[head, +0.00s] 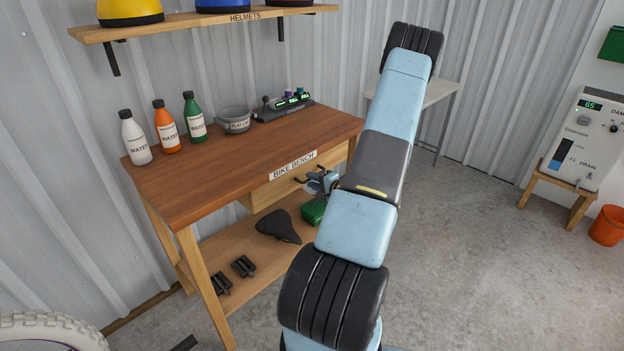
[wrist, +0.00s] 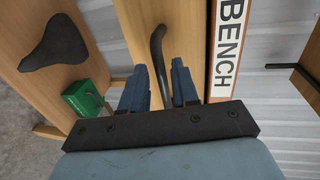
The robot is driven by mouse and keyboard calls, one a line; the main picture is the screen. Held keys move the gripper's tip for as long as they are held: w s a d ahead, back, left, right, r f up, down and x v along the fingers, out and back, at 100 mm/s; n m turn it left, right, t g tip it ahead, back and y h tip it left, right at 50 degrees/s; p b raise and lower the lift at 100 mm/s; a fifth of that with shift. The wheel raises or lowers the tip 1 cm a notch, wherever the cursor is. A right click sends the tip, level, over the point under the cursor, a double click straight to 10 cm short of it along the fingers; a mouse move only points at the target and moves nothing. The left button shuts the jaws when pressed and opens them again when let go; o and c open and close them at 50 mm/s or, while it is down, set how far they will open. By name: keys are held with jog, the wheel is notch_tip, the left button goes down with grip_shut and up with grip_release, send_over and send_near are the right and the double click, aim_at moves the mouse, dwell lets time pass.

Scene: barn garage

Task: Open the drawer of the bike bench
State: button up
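The bike bench (head: 215,175) has a brown wooden top and a "BIKE BENCH" label on its front edge. Its light wood drawer (head: 272,191) sits under the label and looks shut. The drawer also shows in the wrist view (wrist: 135,22), where its dark curved handle (wrist: 157,50) stands between my two blue fingers. My gripper (head: 318,180) is at the drawer front in the head view. In the wrist view my gripper (wrist: 160,85) is open, with a gap on each side of the handle. My arm hides the right part of the bench front.
Bottles, a grey bowl (head: 234,120) and a charger (head: 283,107) stand on the bench top. A black saddle (head: 279,226), a green box (head: 313,211) and pedals lie on the lower shelf.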

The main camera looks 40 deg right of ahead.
jog(key=shift+x, duration=1.2)
grip_shut()
